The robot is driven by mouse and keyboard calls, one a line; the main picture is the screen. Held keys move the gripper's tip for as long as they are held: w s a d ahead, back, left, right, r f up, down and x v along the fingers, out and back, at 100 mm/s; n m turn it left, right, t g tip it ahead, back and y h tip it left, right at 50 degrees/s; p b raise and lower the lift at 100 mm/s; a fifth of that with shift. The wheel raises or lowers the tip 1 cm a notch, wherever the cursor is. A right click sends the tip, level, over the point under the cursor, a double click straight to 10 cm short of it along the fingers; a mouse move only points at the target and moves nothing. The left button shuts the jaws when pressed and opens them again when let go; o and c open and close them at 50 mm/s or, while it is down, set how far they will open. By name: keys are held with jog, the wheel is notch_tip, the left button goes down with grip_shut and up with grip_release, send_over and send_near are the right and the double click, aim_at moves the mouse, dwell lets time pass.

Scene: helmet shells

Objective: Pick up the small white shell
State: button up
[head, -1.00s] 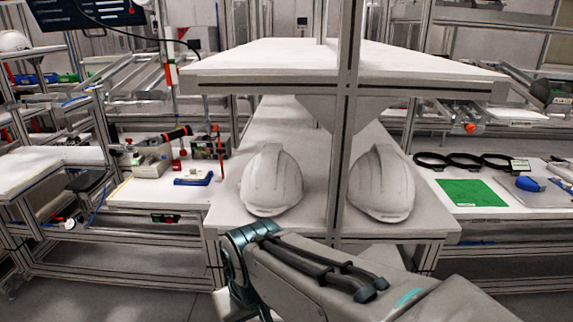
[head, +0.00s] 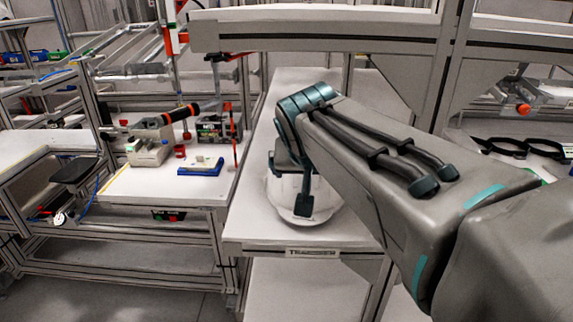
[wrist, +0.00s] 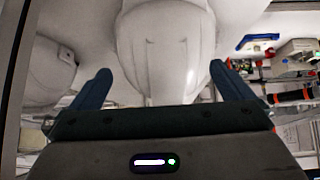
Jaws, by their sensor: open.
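A white helmet shell (head: 326,222) stands on the lower white shelf, largely hidden behind my arm in the head view. In the wrist view this shell (wrist: 165,50) fills the middle, its narrow end between the two finger tips. My gripper (head: 290,184) is open at the shell, with one finger on each side in the wrist view (wrist: 160,75). I cannot tell whether the fingers touch it. A second white shell (wrist: 48,70) is at the left of the wrist view, apart from the fingers; my arm hides it in the head view.
An upper shelf (head: 310,30) runs above the lower shelf (head: 250,226), with a metal post on the right. A side table (head: 140,188) on the left holds a blue-and-white item (head: 200,166) and fixtures (head: 150,142). Black rings (head: 525,148) lie at the right.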

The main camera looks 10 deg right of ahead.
jog(key=shift+t, duration=0.3)
jog(key=w, duration=0.2)
jog(key=w+r, duration=0.1)
jog(key=w, duration=0.1)
jog(key=w+d, duration=0.1)
jog(key=w, duration=0.2)
jog(key=shift+r+p, duration=0.3)
jog(key=shift+p, duration=0.1)
jog(key=w, duration=0.2)
jog(key=w+d, duration=0.1)
jog(key=w+p, duration=0.1)
jog(key=w, duration=0.1)
jog(key=shift+w+d, duration=0.3)
jog(key=shift+w, duration=0.05)
jog(key=shift+w+d+f, duration=0.15)
jog(key=shift+w+f, duration=0.3)
jog(key=shift+w, duration=0.1)
